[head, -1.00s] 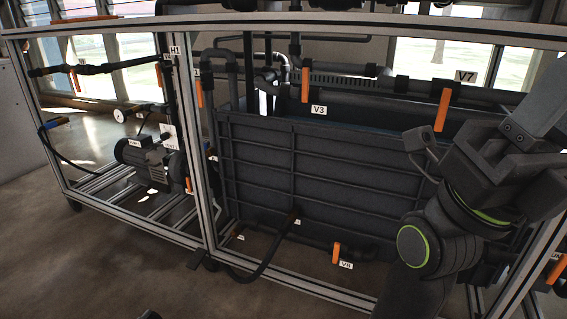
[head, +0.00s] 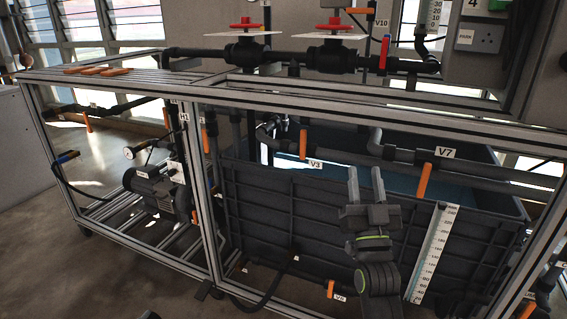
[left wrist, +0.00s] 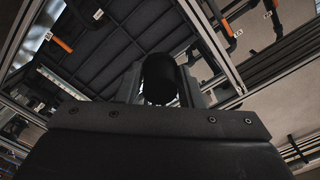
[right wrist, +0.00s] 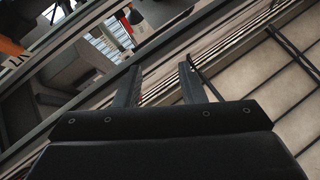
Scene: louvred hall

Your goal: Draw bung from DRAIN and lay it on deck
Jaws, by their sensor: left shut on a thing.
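In the left wrist view a black cylindrical piece, which I take to be the bung (left wrist: 158,76), stands between the fingers of my left gripper (left wrist: 161,88). The gripper is shut on it, and the fingers hide its sides. My left gripper does not show in the head view. A slatted grey deck (head: 150,82) tops the left part of the frame in the head view. My right gripper (head: 366,183) is open and empty, pointing up in front of the dark tank; it also shows in the right wrist view (right wrist: 159,75). I cannot read a DRAIN label.
Several orange pieces (head: 95,70) lie on the deck's left end, with bare slats to their right. Metal frame rails (head: 400,118) cross before the ribbed tank (head: 275,205). Pipes with orange handles, a pump (head: 150,190) and red-handled valves (head: 246,45) stand around.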

